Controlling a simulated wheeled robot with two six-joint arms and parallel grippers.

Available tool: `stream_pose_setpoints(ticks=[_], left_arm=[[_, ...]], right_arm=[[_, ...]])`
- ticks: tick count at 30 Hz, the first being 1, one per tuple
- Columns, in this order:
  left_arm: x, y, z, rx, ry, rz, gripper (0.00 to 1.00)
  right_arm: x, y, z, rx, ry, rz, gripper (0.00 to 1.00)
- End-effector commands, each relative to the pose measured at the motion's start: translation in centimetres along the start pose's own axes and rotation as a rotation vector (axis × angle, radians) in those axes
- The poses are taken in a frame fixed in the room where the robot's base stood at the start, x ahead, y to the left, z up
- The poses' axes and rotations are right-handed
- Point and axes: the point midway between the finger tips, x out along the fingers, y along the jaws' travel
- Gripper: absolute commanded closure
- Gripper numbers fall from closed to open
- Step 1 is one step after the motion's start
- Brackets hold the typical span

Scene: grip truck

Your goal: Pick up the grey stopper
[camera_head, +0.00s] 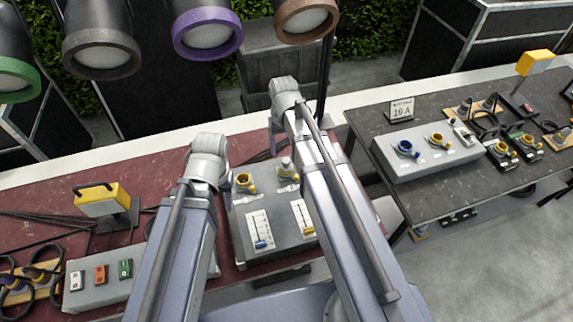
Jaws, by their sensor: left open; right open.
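A small pale grey piece (287,167) stands on top of the grey control box (262,222) in the middle, close to the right arm's link. It may be the grey stopper, but it is too small to be sure. My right arm covers the right part of the box.
The box stands on a dark red table (150,165). A switch box (99,282) and a yellow lamp (103,199) are at the left. A dark table (440,205) at the right holds another grey box (425,160) with blue and yellow rings. Large spotlights (208,33) hang above.

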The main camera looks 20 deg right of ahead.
Motion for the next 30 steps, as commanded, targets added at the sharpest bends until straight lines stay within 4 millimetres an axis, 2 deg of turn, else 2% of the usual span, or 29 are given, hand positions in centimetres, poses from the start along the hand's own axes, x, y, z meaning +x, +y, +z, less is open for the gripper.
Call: stream_pose_setpoints(ticks=[7,17,27,30], left_arm=[[2.5,0.2,-0.2,0.005,0.0,-0.001,0.5],[3.1,0.3,-0.2,0.006,0.0,-0.001,0.5],[7.1,0.7,-0.4,0.005,0.0,-0.001,0.5],[7.7,0.7,-0.5,0.005,0.0,-0.001,0.5]], right_arm=[[2.5,0.0,0.1,-0.001,0.0,0.0,0.29],[3.1,0.1,0.1,-0.001,0.0,0.001,0.29],[7.2,0.7,0.2,-0.001,0.0,0.001,0.29],[7.8,0.7,0.3,-0.001,0.0,0.001,0.29]])
